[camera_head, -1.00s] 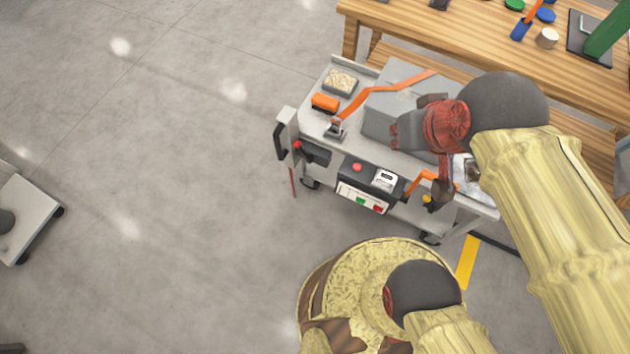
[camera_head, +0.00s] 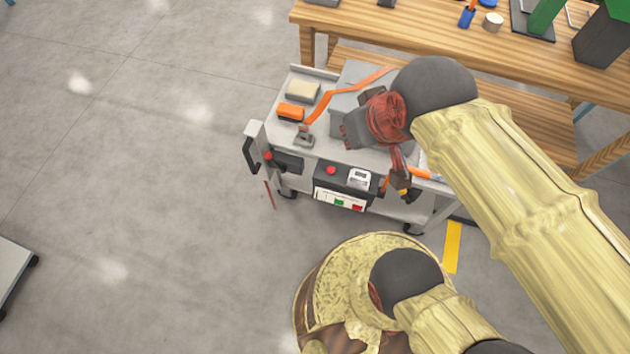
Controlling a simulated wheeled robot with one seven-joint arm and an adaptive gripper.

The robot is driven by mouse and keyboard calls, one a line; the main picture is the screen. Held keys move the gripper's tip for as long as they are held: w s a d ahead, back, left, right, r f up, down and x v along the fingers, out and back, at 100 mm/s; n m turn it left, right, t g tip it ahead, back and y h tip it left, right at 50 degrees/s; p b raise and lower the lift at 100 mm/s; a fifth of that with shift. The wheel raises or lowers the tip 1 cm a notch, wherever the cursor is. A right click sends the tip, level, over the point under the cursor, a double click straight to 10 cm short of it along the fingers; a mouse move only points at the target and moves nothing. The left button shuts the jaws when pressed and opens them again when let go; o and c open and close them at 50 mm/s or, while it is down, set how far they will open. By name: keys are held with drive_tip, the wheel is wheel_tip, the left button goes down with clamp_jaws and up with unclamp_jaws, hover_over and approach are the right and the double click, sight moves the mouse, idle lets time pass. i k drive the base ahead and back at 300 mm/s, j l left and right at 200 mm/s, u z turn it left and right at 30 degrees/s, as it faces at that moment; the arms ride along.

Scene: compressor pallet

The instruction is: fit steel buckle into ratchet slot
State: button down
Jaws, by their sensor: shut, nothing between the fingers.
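The steel buckle (camera_head: 305,136) is a small grey metal piece on the cart top at the left, at the end of an orange strap (camera_head: 338,93). The strap runs over a grey block-shaped load (camera_head: 352,76) and goes behind my arm. My gripper (camera_head: 401,180) is shut and empty, pointing down at the cart's front right side, well to the right of the buckle. A short orange strap piece and a black-and-yellow part (camera_head: 408,194) show beside it. I cannot make out the ratchet slot; my wrist and gripper cover that area.
The grey cart (camera_head: 335,155) carries an orange block (camera_head: 291,112), a tan-topped box (camera_head: 303,91) and a control panel (camera_head: 345,185) with a red button. A wooden workbench (camera_head: 400,30) stands close behind. Open concrete floor (camera_head: 120,180) lies to the left.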

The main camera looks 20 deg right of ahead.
sight(356, 181)
drive_tip(key=i+j+z, duration=0.1)
drive_tip(key=i+j, duration=0.65)
